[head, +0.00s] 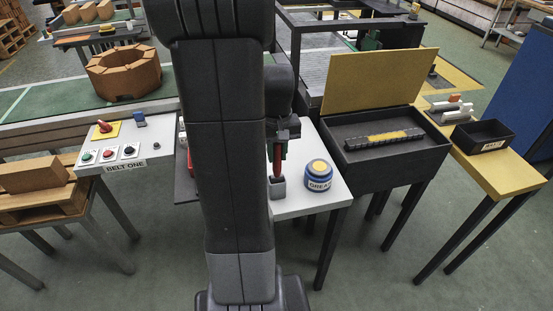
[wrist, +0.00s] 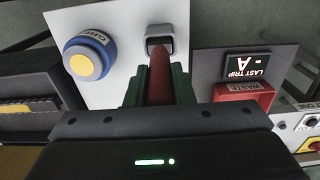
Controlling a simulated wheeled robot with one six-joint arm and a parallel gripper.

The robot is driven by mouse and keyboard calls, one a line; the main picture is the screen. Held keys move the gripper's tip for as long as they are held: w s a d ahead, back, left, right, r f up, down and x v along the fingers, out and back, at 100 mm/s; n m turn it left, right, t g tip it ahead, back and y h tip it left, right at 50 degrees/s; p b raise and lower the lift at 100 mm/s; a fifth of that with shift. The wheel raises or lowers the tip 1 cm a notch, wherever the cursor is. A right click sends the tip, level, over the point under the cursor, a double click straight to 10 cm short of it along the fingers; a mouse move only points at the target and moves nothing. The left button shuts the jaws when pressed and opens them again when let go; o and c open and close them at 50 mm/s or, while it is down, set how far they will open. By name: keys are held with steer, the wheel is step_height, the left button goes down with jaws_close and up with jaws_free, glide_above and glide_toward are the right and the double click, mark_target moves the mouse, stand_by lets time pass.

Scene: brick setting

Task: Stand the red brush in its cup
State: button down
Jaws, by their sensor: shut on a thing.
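The red brush (head: 277,162) is upright between the green fingers of my gripper (head: 277,148), which is shut on it. In the wrist view the brush (wrist: 160,72) runs away from me between the fingers (wrist: 159,88). Its far end meets the near edge of the small grey cup (wrist: 160,31). In the head view the cup (head: 277,188) stands on the white table, directly below the brush. I cannot tell whether the brush's lower end is inside the cup or just above its mouth. My arm hides part of the table.
A blue grease tin with a yellow top (head: 319,174) stands close right of the cup. A black open case (head: 390,165) is farther right. In the wrist view, a red waste bin (wrist: 243,100) and a "LAST TRIP" sign (wrist: 246,66) are to the right.

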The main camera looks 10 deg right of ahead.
steer(key=shift+f, duration=1.1)
steer(key=shift+f, duration=0.15)
steer(key=c, duration=1.3)
jaws_free()
steer(key=shift+o, duration=0.2)
step_height(320, 180, up, 12)
steer(key=shift+r, duration=0.2)
